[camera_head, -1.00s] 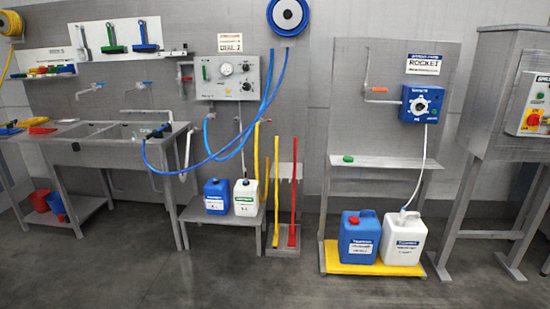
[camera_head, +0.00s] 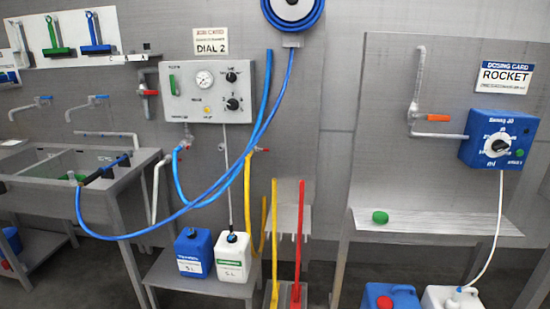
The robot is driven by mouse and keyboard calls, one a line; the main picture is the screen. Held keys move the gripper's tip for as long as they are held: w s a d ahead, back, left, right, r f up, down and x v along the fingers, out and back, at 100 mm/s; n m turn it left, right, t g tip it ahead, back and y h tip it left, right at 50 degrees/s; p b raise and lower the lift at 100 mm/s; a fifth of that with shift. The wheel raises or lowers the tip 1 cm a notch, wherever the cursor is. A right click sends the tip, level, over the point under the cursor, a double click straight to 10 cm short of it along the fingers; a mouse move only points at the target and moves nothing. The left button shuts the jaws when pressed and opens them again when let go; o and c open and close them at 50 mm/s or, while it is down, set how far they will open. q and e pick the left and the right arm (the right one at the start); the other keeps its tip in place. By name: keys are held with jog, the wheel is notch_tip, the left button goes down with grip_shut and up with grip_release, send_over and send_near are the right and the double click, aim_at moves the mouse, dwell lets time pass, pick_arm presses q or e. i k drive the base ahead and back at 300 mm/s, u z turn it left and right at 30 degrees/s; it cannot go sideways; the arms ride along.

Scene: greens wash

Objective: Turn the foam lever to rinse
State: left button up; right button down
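A grey control panel (camera_head: 207,93) hangs on the back wall, left of centre. The panel also carries a round gauge (camera_head: 204,80), two black knobs, the lower one (camera_head: 233,104) beneath the other, and a small yellow button (camera_head: 207,110). Neither of my grippers shows in the head view.
A blue jug (camera_head: 193,252) and a white jug (camera_head: 232,258) stand on a low bench beneath the panel. A red pole (camera_head: 299,240) and yellow poles stand right of them. A blue dosing unit (camera_head: 499,140) hangs at right.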

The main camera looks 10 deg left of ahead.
aim_at(174, 92)
jog(key=i, duration=0.55)
jog(key=u, duration=1.35)
jog(key=i, duration=0.7)
jog(key=u, duration=0.65)
jog(key=i, duration=1.75)
jog(key=z, duration=0.6)
